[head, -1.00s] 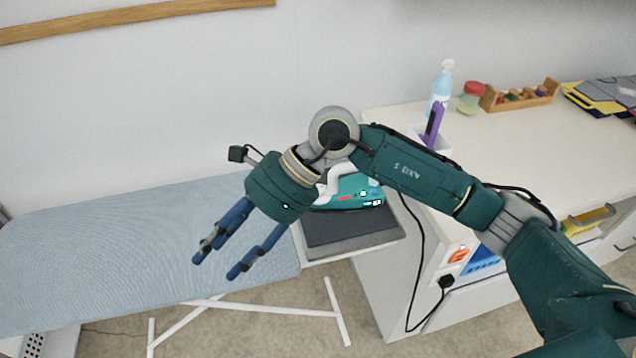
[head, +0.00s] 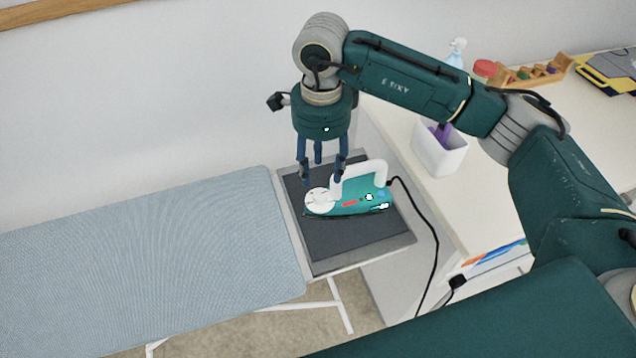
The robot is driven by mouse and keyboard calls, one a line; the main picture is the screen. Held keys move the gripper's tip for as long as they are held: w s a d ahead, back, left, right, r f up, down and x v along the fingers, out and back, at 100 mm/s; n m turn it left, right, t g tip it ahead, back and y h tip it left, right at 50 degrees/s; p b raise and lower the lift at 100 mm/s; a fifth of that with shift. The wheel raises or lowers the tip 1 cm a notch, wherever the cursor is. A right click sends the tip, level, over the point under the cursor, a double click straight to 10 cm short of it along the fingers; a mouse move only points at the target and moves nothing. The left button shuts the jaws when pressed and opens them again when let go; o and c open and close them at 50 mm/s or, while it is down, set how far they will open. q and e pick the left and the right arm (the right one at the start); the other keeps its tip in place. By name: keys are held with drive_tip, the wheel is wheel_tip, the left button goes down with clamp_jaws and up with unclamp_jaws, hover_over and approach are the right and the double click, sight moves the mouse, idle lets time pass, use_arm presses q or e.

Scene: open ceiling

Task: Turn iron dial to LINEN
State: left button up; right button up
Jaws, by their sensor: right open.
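The teal iron (head: 350,205) with a white handle lies on the dark rest pad (head: 350,243) at the right end of the ironing board. Its round white dial (head: 320,201) is on top at the left end; its markings are too small to read. My right gripper (head: 322,182) points down with its fingers open, just above and behind the dial. The fingertips look close to the dial, but I cannot tell whether they touch it. My left gripper is not in view.
The blue ironing board (head: 150,260) is bare to the left. A black cord (head: 432,240) runs from the iron to the right. A white counter (head: 480,185) stands at the right, with a white bin (head: 438,155), a spray bottle (head: 456,52) and a wooden tray (head: 530,72).

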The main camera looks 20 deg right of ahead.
drive_tip(key=p, duration=0.1)
hover_over(320, 194)
drive_tip(key=f, duration=0.5)
drive_tip(key=shift+s, duration=0.25)
wheel_tip(320, 194, down, 4)
drive_tip(key=shift+w+r+p, duration=0.1)
drive_tip(key=shift+w+p, duration=0.05)
drive_tip(key=shift+p, duration=0.35)
drive_tip(key=shift+c, duration=1.3)
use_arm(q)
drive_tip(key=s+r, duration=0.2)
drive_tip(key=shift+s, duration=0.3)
use_arm(e)
clamp_jaws()
